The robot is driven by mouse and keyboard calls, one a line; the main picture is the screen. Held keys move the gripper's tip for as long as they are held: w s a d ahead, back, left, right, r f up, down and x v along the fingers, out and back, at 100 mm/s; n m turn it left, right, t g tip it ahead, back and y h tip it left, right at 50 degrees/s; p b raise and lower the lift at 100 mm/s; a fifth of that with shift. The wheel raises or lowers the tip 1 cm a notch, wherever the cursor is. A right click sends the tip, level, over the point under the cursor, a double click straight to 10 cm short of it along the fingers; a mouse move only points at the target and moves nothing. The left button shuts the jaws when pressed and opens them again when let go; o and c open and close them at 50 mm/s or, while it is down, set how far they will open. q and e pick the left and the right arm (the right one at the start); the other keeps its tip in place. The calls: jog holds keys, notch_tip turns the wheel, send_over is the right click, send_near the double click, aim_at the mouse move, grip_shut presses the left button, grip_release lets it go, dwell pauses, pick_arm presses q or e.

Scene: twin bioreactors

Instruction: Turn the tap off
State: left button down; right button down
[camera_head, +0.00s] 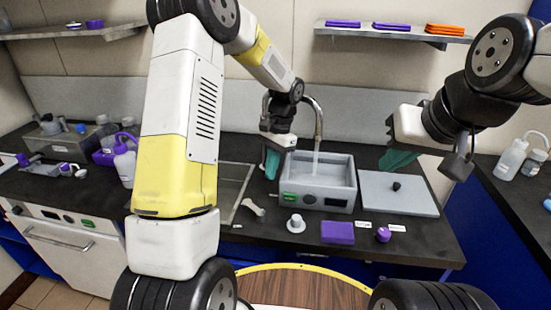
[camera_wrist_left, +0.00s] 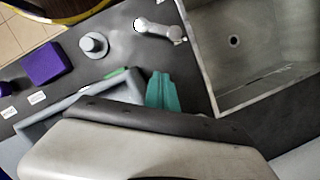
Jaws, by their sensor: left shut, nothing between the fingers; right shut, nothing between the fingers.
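The tap (camera_head: 319,118) is a metal gooseneck behind the grey bath. A pale stream of water (camera_head: 316,160) falls from its spout into the bath (camera_head: 345,205). The tap's base and handle are hidden or cannot be made out. My left gripper (camera_head: 272,164) has teal fingers, shut and empty, pointing down at the bath's left side, left of the tap. Its fingers (camera_wrist_left: 160,92) also show in the left wrist view, between the bath (camera_wrist_left: 65,112) and the sink (camera_wrist_left: 205,50). My right gripper (camera_head: 398,161) is shut and empty above the grey lid.
The grey lid (camera_head: 400,194) lies right of the bath. A white knobbed piece (camera_head: 295,223), a pale curved piece (camera_head: 254,208), a purple block (camera_head: 337,233) and a purple knob (camera_head: 383,235) lie along the front. Bottles stand left and right.

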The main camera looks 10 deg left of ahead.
aim_at(247, 204)
pick_arm(q)
jog(key=x, duration=0.6)
jog(key=s+a, duration=0.2)
jog(key=shift+s+f, duration=0.3)
jog(key=shift+s+a, duration=0.3)
jog(key=shift+s, duration=0.1)
jog(key=shift+s+a+n, duration=0.1)
jog(key=shift+a+n, duration=0.2)
jog(key=shift+n, duration=0.4)
jog(key=shift+s+a+n+h, duration=0.15)
jog(key=shift+a+n+h, duration=0.1)
jog(key=shift+n, duration=0.35)
jog(key=shift+s+a+n+h, duration=0.2)
jog(key=shift+a+n, duration=0.1)
jog(key=shift+n, duration=0.3)
jog(key=shift+s+a+n+g+h, duration=0.15)
jog(key=shift+s+a+n+h, duration=0.15)
jog(key=shift+n, duration=0.6)
jog(key=shift+s+a+n+g+h, duration=0.15)
jog(key=shift+s+a+n, duration=0.2)
jog(key=shift+n, duration=0.55)
